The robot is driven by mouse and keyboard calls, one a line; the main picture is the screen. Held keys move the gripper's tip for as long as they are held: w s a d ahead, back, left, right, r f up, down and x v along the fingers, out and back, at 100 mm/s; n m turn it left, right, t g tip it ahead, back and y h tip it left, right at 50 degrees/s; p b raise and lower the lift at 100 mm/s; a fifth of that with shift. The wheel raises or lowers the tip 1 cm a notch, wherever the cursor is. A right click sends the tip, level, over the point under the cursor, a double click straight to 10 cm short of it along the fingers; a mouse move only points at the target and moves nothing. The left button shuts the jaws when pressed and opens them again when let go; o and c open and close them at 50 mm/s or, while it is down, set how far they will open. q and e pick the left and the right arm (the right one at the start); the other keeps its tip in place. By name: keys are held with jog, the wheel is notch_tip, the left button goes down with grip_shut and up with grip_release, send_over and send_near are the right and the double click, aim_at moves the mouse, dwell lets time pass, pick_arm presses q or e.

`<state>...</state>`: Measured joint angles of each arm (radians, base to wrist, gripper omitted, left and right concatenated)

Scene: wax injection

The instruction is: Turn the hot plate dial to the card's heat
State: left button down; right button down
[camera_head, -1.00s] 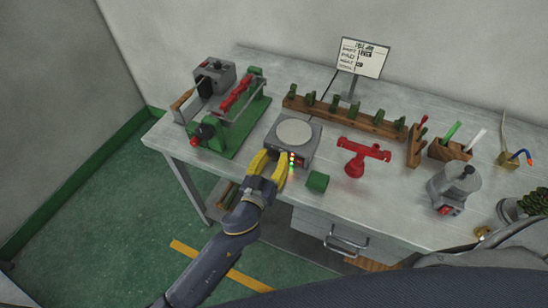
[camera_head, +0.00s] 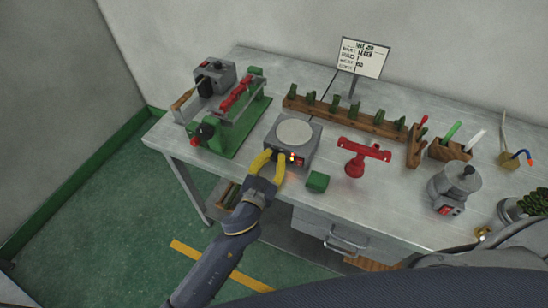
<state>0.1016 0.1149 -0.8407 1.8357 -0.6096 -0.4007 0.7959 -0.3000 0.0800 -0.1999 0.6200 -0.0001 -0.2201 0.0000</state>
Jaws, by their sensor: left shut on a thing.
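The hot plate (camera_head: 307,152) is a grey box with a round pale top, near the front edge of the table. My left gripper (camera_head: 270,164) has yellow fingers at the front face of the hot plate and is shut on its dial, which the fingers hide. Small lit marks show on the front face beside the fingers; the setting is too small to read. The card (camera_head: 362,58) stands upright on a post at the back, with dark printed lines that I cannot read surely. My right gripper is not in view.
A green block (camera_head: 317,182) and a red stand (camera_head: 354,168) are right of the hot plate. A green machine (camera_head: 232,130) is to its left. A wooden rack (camera_head: 345,118) runs behind. A grey pot (camera_head: 455,185) stands further right.

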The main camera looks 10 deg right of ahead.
pick_arm(q)
jog(key=shift+m, duration=0.4)
jog(key=c, duration=1.1)
grip_release()
jog(key=v, duration=1.2)
jog(key=shift+a, duration=0.1)
